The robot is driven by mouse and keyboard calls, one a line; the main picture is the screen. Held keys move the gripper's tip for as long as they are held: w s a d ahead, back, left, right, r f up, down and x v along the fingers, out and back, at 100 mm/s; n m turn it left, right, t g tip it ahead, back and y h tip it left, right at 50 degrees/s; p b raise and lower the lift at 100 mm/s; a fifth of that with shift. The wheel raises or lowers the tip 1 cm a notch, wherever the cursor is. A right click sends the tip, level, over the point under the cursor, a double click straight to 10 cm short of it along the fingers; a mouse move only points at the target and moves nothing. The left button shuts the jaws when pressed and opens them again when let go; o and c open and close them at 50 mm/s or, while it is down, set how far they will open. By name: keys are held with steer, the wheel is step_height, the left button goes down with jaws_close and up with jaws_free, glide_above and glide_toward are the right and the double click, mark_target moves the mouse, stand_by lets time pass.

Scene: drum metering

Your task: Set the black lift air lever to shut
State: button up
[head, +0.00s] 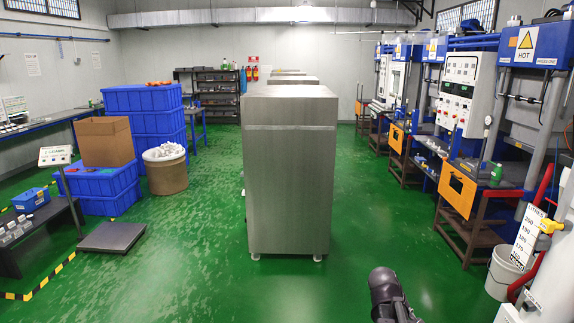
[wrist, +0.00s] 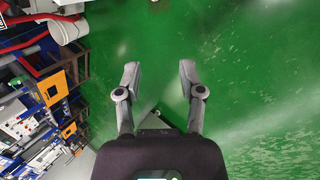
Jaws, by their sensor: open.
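I cannot make out the black lift air lever in either view. On the right of the head view stands a machine with a white level scale (head: 527,238), a yellow fitting (head: 550,226) and a red hose (head: 545,190); no lever is clear on it. My gripper (wrist: 158,70) is open and empty in the wrist view, with its two grey fingers apart over bare green floor. Part of my arm shows at the bottom of the head view, to the right of centre.
A white bucket (head: 508,272) stands beside the machine and also shows in the wrist view (wrist: 64,30). A tall steel cabinet (head: 288,190) blocks the middle. Presses with orange panels (head: 457,192) line the right. Green floor is clear between cabinet and presses.

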steer(key=s+a+f+m+y, duration=0.1)
steer(key=s+a+m+y, duration=0.1)
steer(key=a, duration=0.8)
steer(key=s+a+f+m+y, duration=0.2)
steer(key=a+y, duration=0.2)
steer(key=a, duration=0.6)
steer(key=shift+s+m+g+b, duration=0.3)
steer(key=shift+s, duration=0.05)
steer(key=shift+d+f, duration=0.1)
steer(key=shift+d, duration=0.15)
